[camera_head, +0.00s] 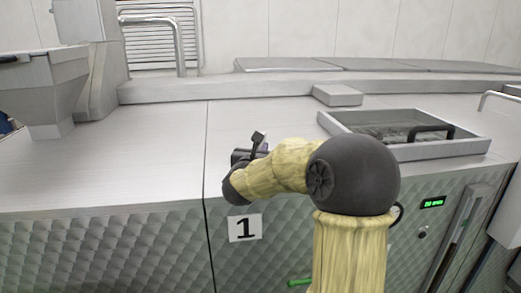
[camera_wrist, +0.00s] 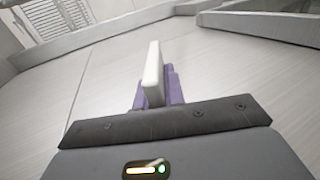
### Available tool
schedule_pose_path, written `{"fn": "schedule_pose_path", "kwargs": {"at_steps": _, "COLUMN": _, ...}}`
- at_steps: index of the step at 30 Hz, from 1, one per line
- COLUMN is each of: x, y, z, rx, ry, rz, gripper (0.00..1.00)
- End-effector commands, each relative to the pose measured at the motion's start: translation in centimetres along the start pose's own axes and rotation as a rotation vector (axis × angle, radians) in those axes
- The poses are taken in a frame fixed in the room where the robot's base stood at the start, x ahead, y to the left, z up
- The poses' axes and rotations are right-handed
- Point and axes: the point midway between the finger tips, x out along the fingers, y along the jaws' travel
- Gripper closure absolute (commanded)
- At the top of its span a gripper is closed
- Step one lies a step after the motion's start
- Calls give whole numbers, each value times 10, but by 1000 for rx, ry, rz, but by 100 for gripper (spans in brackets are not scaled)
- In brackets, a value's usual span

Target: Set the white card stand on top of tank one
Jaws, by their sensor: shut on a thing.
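The white card stand (camera_wrist: 153,72) stands as a narrow upright white slab between the purple fingers of my gripper (camera_wrist: 160,90) in the wrist view. My gripper is shut on it. In the head view my gripper (camera_head: 250,154) is over the front part of the top of tank one (camera_head: 270,118), above the plate marked 1 (camera_head: 244,228). My arm hides the card stand there. I cannot tell whether its foot touches the metal top.
A raised rectangular hatch (camera_head: 470,149) with a dark handle lies to the right on the metal top. A small grey block (camera_head: 337,95) sits behind it. A hopper (camera_head: 45,85) stands at the far left.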

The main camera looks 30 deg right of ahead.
Motion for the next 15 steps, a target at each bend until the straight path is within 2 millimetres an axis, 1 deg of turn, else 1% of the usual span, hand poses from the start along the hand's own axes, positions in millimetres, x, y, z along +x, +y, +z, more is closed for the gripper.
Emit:
{"fn": "schedule_pose_path", "kwargs": {"at_steps": 2, "x": 0, "y": 0, "z": -5, "rx": 1, "ry": 1, "rz": 0, "gripper": 100}}
{"fn": "schedule_pose_path", "kwargs": {"at_steps": 8, "x": -3, "y": 7, "z": -6, "rx": 2, "ry": -2, "rz": 12, "gripper": 100}}
{"fn": "schedule_pose_path", "kwargs": {"at_steps": 12, "x": -3, "y": 7, "z": -8, "rx": 2, "ry": -2, "rz": 12, "gripper": 100}}
{"fn": "schedule_pose_path", "kwargs": {"at_steps": 13, "x": -3, "y": 7, "z": -8, "rx": 1, "ry": -1, "rz": 11, "gripper": 87}}
{"fn": "schedule_pose_path", "kwargs": {"at_steps": 15, "x": -2, "y": 5, "z": -7, "rx": 1, "ry": -1, "rz": 8, "gripper": 74}}
